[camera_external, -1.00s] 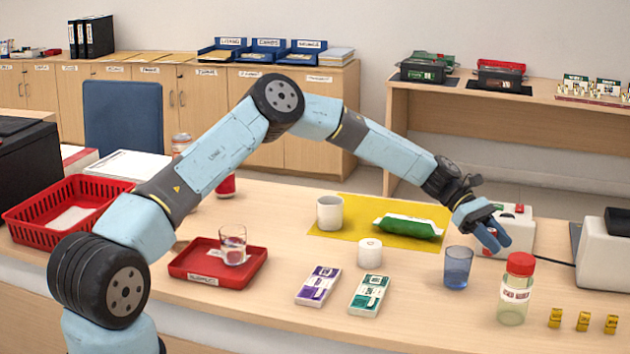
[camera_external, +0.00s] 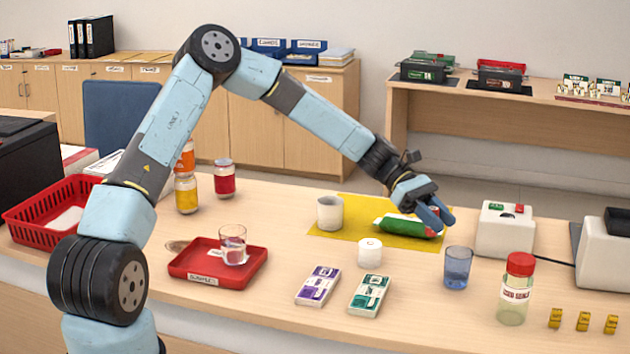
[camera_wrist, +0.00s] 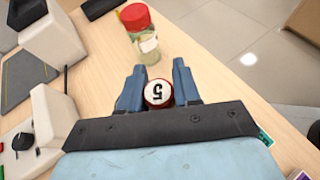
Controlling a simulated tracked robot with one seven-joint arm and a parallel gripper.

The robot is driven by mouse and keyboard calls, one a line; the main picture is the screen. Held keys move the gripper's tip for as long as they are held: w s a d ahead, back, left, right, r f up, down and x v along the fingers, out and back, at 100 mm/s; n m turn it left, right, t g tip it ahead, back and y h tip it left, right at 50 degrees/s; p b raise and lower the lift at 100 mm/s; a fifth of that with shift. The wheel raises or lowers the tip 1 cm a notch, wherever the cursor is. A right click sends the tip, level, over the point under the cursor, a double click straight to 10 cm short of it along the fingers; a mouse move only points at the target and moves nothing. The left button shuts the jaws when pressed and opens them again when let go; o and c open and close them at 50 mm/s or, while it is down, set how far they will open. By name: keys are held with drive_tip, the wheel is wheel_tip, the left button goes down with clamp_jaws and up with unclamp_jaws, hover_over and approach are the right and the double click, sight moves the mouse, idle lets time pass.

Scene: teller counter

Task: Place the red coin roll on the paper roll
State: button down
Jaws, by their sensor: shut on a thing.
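The red coin roll (camera_wrist: 157,93), with a white end marked 5, is between the two blue fingers of my gripper (camera_wrist: 159,78) in the wrist view. My gripper is shut on it. In the external view my gripper (camera_external: 438,215) is over the right end of the yellow mat, above and to the right of the paper roll. A little red shows below the fingers there, but the coin roll is mostly hidden. The paper roll (camera_external: 370,254) is white and stands upright on the counter with nothing on it. The wrist view does not show the paper roll.
A green packet (camera_external: 400,228) lies on the yellow mat (camera_external: 345,238) beside a white mug (camera_external: 330,212). A blue glass (camera_external: 457,270) and a red-capped jar (camera_external: 516,292) stand to the right. Two banknote bundles (camera_external: 318,286) (camera_external: 370,295) lie in front of the paper roll.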

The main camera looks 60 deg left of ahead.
drive_tip(key=s+a+r+n+t+y, duration=0.1)
drive_tip(key=s+a+r, duration=0.1)
drive_tip(key=s+a, duration=0.6)
drive_tip(key=s+a+r+n+t, duration=0.2)
drive_tip(key=s+a, duration=0.3)
drive_tip(key=s, duration=0.5)
hover_over(376, 245)
drive_tip(key=s, duration=0.1)
drive_tip(key=f, duration=0.8)
drive_tip(key=shift+s+d+f, duration=0.1)
drive_tip(key=shift+d, duration=0.15)
drive_tip(key=shift+w+a+f, duration=0.15)
drive_tip(key=shift+w+f, duration=0.45)
drive_tip(key=shift+f, duration=1.7)
drive_tip(key=c, duration=0.8)
unclamp_jaws()
